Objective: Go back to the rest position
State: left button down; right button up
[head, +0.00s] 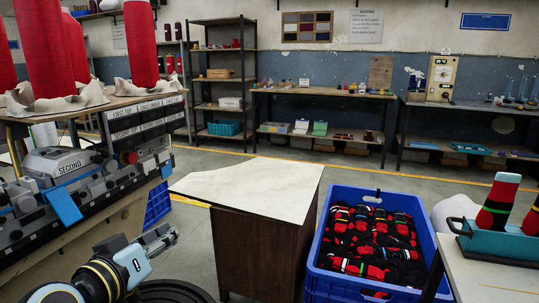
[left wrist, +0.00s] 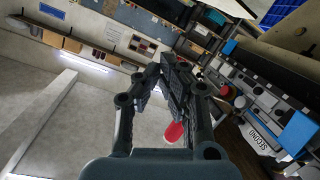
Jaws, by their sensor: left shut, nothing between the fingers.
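My left gripper (head: 162,238) is at the lower left of the head view, in front of the linking machine (head: 75,185) and left of the small table. In the left wrist view my left gripper (left wrist: 172,80) has its fingers together with nothing between them. The floor, walls and machine lie behind it there, and the gripper touches nothing that I can see. My right gripper is not in view.
A marble-topped table (head: 255,187) stands in the middle. A blue crate (head: 372,196) of black and red socks is right of it. A teal tray (head: 500,242) with socks sits at the right. Red yarn cones (head: 140,45) stand above the machine. Floor behind is open.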

pick_arm(q)
jog(key=s+a+f+m+g+y, duration=0.1)
jog(key=s+f+m+g, duration=0.15)
jog(key=s, duration=0.55)
jog(key=s+f+m+g, duration=0.1)
jog(key=s+f+g, duration=0.25)
jog(key=s, duration=0.35)
jog(key=s+a+g+y, duration=0.2)
jog(key=s+a+g, duration=0.15)
jog(key=s, duration=0.35)
jog(key=s+a+g+y, duration=0.2)
jog(key=s+a, duration=0.2)
jog(key=s, duration=0.4)
notch_tip(320, 180, down, 26)
jog(key=s+a+g, duration=0.2)
jog(key=s+a+f+n, duration=0.1)
jog(key=s+f, duration=1.4)
jog(key=s, duration=0.3)
jog(key=shift+s+a+f+g, duration=0.2)
jog(key=shift+g, duration=0.15)
